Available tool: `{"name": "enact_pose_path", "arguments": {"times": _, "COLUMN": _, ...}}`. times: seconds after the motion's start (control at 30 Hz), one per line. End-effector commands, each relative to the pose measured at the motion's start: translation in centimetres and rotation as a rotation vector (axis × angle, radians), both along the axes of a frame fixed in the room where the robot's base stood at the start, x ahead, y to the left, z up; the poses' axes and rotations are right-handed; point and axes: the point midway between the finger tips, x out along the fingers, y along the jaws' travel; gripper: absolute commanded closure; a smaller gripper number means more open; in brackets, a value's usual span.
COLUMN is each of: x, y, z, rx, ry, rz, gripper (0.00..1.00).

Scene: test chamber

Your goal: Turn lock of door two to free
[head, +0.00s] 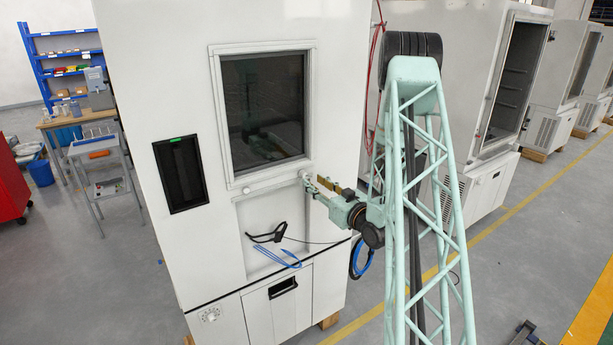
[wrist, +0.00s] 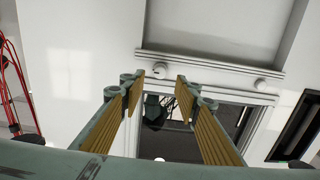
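The chamber door (head: 225,120) is white with a dark window and looks closed. Two small round white knobs sit below the window: a left one (head: 247,190) and a right one (head: 304,175). My gripper (head: 314,183) is at the right knob, in front of the door. In the wrist view, my gripper (wrist: 160,82) is open, with its yellow-padded fingers apart. The right knob (wrist: 159,71) shows between the fingertips, a little beyond them; I cannot tell if they touch it. The other knob (wrist: 260,84) is clear of the fingers. No door number is readable.
A dark display panel (head: 180,172) is left of the window. Below, a black handle-like item (head: 268,234) and blue cables (head: 278,259) lie in a recess. Red cables (head: 373,75) hang at the chamber's right side. Another chamber (head: 455,60) stands to the right.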

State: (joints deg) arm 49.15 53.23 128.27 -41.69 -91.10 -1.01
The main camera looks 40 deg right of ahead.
Motion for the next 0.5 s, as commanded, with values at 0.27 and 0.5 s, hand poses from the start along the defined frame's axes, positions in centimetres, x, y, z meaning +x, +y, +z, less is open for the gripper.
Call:
{"name": "enact_pose_path", "arguments": {"times": 0.27, "x": 3.6, "y": -0.4, "z": 0.1, "rx": 0.0, "ry": 0.0, "rz": 0.001, "gripper": 0.7}}
{"name": "enact_pose_path", "arguments": {"times": 0.5, "x": 5.6, "y": -0.7, "z": 0.1, "rx": -0.001, "ry": -0.001, "rz": 0.0, "gripper": 0.7}}
